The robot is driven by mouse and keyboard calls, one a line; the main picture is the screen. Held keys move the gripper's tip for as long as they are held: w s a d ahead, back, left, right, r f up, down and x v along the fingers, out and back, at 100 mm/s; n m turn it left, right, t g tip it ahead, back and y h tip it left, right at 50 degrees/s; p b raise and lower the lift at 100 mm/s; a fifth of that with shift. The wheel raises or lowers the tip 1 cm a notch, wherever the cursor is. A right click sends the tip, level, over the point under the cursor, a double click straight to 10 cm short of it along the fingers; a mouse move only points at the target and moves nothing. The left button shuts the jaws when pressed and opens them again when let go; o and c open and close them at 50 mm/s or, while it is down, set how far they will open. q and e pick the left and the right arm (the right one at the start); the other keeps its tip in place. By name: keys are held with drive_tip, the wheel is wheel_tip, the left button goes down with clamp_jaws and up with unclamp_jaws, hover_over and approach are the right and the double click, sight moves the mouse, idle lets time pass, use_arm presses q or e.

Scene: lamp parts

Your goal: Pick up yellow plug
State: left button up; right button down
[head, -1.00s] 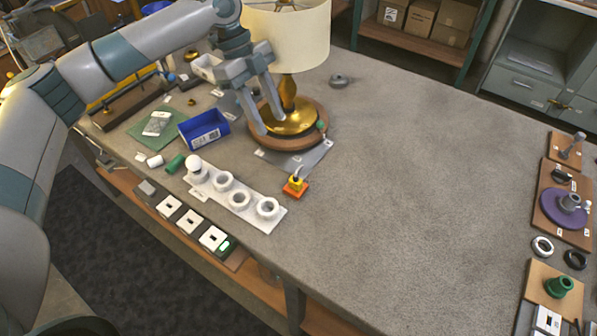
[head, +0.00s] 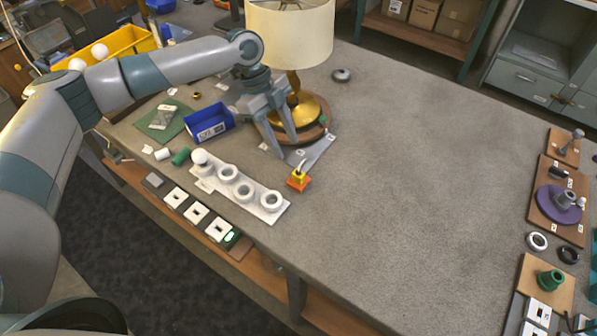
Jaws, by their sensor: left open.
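The yellow plug (head: 297,177) sits in an orange base on the grey table, in front of the lamp, with a pale prong or cord end on top. My left gripper (head: 288,149) is open and empty, fingers pointing down. It is above and behind the plug, between the plug and the lamp base, and does not touch the plug. The lamp (head: 290,40) has a cream shade and a brass stem on a round wooden base, partly hidden by my gripper. My right gripper does not show.
A white tray with round sockets (head: 243,191) and a bulb lies left of the plug. A blue bin (head: 208,124) stands behind it. A green mat (head: 165,120) is at the left. The table right of the plug is clear up to parts boards (head: 556,219).

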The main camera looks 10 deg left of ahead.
sight(297, 170)
use_arm(q)
drive_tip(key=shift+p+x, duration=0.45)
drive_tip(key=shift+x, duration=1.5)
drive_tip(key=shift+s+d+f+p, duration=0.3)
drive_tip(key=shift+f+p, duration=0.15)
drive_tip(key=shift+p, duration=0.25)
drive_tip(key=p+x, duration=0.1)
drive_tip(key=x, duration=0.2)
drive_tip(key=shift+r+p, duration=0.1)
drive_tip(key=shift+p, duration=0.2)
drive_tip(key=shift+d+f, duration=0.15)
drive_tip(key=shift+f, duration=0.45)
